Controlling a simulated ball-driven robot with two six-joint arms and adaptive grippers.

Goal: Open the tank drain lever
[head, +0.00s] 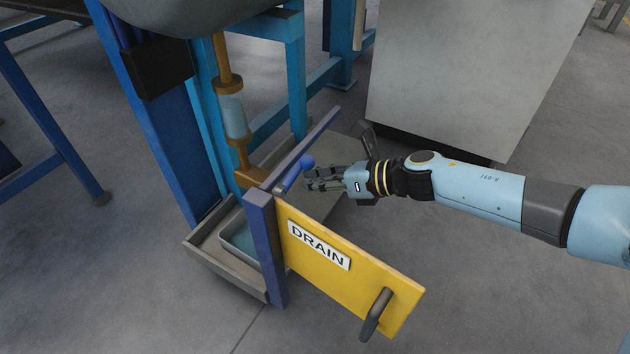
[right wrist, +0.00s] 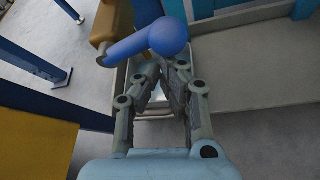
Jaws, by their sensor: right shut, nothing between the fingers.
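The drain lever (head: 294,176) is a blue bar with a round blue knob on the brass valve (head: 251,176) behind the yellow DRAIN door. In the right wrist view the lever's knob (right wrist: 168,37) is just beyond my right gripper's fingertips. My right gripper (head: 311,178) comes in from the right beside the knob; it is shut and empty. It also shows in the right wrist view (right wrist: 160,68), with its fingers converged. I cannot tell whether the fingers touch the lever. The yellow door (head: 350,285) marked DRAIN stands swung out from the blue post. My left gripper is not in view.
A tray (head: 222,281) with a metal pan (head: 238,240) of bluish liquid sits below the valve. A sight glass (head: 233,117) rises above it. A blue frame (head: 266,224) stands close to my gripper. A grey cabinet (head: 460,75) stands behind; open floor lies at right.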

